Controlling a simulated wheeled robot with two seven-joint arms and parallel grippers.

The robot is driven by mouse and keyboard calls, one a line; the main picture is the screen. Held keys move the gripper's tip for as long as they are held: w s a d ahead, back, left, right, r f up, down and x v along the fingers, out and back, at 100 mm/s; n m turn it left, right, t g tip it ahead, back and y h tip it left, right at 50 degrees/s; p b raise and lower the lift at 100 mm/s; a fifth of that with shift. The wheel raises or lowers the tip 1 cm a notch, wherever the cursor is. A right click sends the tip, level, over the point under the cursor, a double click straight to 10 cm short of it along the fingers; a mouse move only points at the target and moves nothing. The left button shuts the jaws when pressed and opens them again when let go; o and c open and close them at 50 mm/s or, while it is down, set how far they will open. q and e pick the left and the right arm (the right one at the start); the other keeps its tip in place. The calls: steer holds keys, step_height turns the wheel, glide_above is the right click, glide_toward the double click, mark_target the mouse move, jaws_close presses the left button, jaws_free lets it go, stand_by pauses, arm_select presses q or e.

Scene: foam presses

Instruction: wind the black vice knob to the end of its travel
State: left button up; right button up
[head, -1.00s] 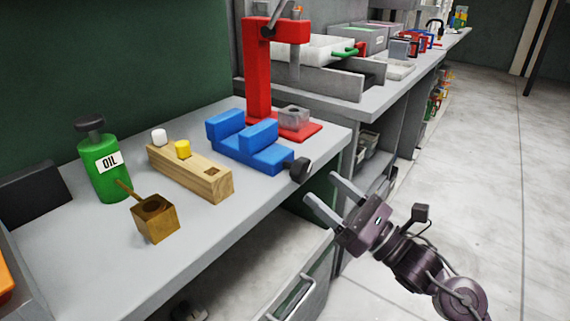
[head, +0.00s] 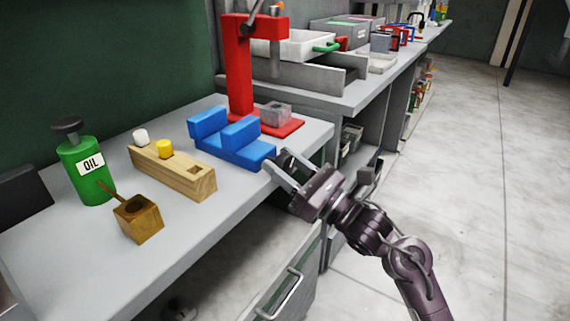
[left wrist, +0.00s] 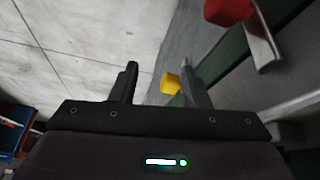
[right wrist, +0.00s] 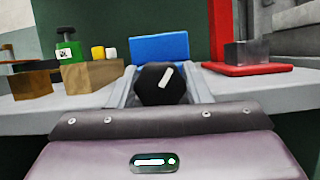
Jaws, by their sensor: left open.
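The blue vice (head: 232,140) stands on the bench near its front edge. Its black knob (right wrist: 161,84) faces me in the right wrist view, with a white mark slanted slightly right of upright. My right gripper (head: 280,160) is at the knob, one finger on each side. The fingers look open around it; whether they touch it I cannot tell. In the head view the gripper partly hides the knob. My left gripper (left wrist: 160,82) is open and seems empty in the left wrist view, away from the vice; it is outside the head view.
A red press (head: 240,75) stands just behind the vice. A wooden block (head: 175,172) with white and yellow pegs, a green oil can (head: 88,175) and a small brown box (head: 138,218) stand to the left. An open drawer (head: 285,290) juts out below the bench.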

steer(key=c, duration=0.4)
steer(key=shift+m+t+h, duration=0.5)
steer(key=shift+m+t, duration=0.1)
steer(key=shift+m, duration=1)
steer(key=shift+c, duration=0.2)
steer(key=shift+m, duration=0.5)
steer(key=o, duration=1)
